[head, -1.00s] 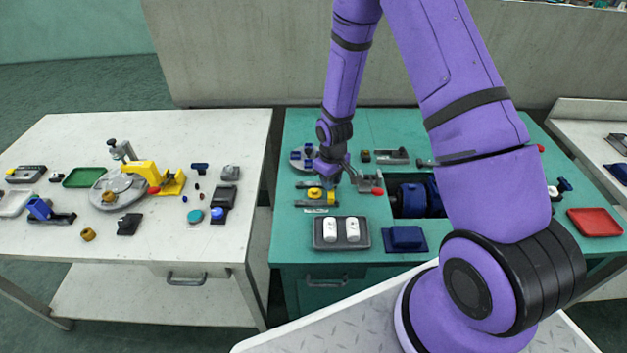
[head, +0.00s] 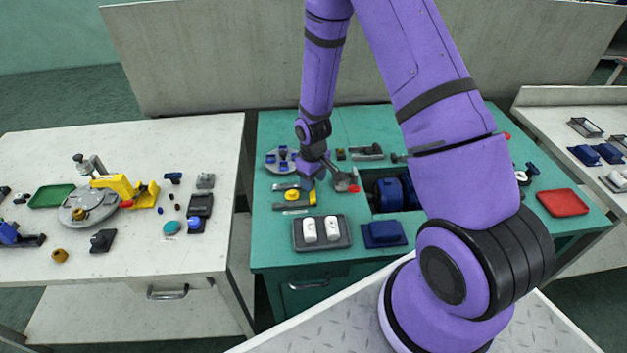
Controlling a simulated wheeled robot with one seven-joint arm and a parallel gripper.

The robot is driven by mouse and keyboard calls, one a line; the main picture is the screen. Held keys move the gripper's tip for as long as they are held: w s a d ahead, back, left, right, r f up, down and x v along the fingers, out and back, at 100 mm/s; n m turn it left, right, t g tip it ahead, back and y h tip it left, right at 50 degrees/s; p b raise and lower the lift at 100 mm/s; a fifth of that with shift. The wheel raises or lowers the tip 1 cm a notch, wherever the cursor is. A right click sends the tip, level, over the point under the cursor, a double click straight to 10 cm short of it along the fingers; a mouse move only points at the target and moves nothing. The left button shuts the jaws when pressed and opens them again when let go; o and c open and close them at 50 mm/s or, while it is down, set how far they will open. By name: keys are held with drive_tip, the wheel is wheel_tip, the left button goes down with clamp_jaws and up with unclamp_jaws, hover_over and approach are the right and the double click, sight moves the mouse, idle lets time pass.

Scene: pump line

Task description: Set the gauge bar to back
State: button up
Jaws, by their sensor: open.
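My gripper (head: 308,184) is low over the green table (head: 278,234), pointing down, its fingers small and partly hidden by its own wrist. I see nothing held in it. Just left of it is a grey-black fixture of bars with a yellow round knob (head: 292,195). Just right of it is a grey lever-like part with a red tip (head: 354,189). I cannot tell which of these is the gauge bar, or whether my gripper touches either.
A dark tray with two white blocks (head: 323,230) and a blue block (head: 384,234) stand at the front. Right of my gripper is a recess with a blue motor-like body (head: 391,193). A round plate with blue parts (head: 281,159) lies behind. A red tray (head: 562,202) is at right.

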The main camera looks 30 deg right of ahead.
wheel_tip(320, 180, up, 10)
drive_tip(key=shift+r, duration=0.15)
idle(0.3)
idle(0.4)
drive_tip(key=s+r+m+t, duration=0.1)
drive_tip(key=s+r, duration=0.3)
drive_tip(key=r, duration=0.7)
drive_tip(key=s+r+m+t, duration=0.15)
drive_tip(key=s+r, duration=0.25)
drive_tip(key=r, duration=0.8)
drive_tip(key=s+a+r+m+t, duration=0.1)
drive_tip(key=s+r, duration=0.4)
drive_tip(key=s, duration=0.4)
drive_tip(key=s+a+r+m+t, duration=0.1)
drive_tip(key=s+r, duration=0.5)
drive_tip(key=s, duration=0.3)
drive_tip(key=shift+s+t, duration=0.25)
drive_tip(key=shift+t, duration=0.1)
